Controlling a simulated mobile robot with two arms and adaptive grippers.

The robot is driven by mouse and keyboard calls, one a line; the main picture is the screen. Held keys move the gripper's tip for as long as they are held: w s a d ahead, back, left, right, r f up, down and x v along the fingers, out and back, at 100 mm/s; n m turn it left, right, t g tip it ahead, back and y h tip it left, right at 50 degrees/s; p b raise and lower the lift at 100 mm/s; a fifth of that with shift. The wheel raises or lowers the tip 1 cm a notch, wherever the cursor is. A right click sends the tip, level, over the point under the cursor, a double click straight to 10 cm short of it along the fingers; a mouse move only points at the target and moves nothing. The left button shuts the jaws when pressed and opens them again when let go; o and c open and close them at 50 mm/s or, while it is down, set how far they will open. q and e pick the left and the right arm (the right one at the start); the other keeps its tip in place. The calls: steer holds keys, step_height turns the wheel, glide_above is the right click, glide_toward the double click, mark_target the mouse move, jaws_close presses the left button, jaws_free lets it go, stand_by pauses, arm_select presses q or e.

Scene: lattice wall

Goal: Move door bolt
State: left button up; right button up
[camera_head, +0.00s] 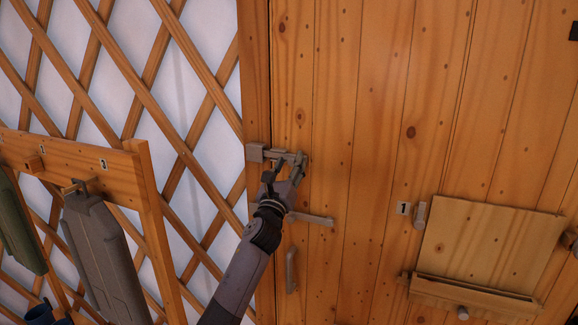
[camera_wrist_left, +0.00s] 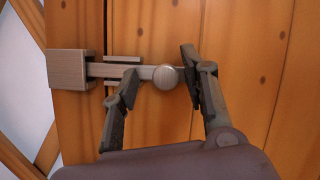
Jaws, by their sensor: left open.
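The door bolt (camera_wrist_left: 166,77) is a grey metal bar with a round knob, on the wooden door (camera_head: 360,120). Its left end runs into a square metal keeper (camera_wrist_left: 68,81) on the frame; the keeper also shows in the head view (camera_head: 255,153). My left gripper (camera_wrist_left: 160,78) is open, with one finger left of the knob and the other right of it. In the head view my left gripper (camera_head: 285,165) covers much of the bolt. Whether the fingers touch the knob I cannot tell. My right gripper is not in view.
A door lever (camera_head: 312,219) and a vertical pull handle (camera_head: 291,270) sit below the bolt. A wooden rack (camera_head: 75,165) with hanging grey and green containers stands at the left before the lattice wall. A wooden shelf (camera_head: 480,250) is on the right.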

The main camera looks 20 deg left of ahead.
arm_select(q)
steer(key=shift+d, duration=0.1)
steer(key=shift+s+f, duration=0.1)
steer(key=shift+s, duration=0.05)
steer(key=v, duration=1.1)
steer(key=shift+s, duration=0.35)
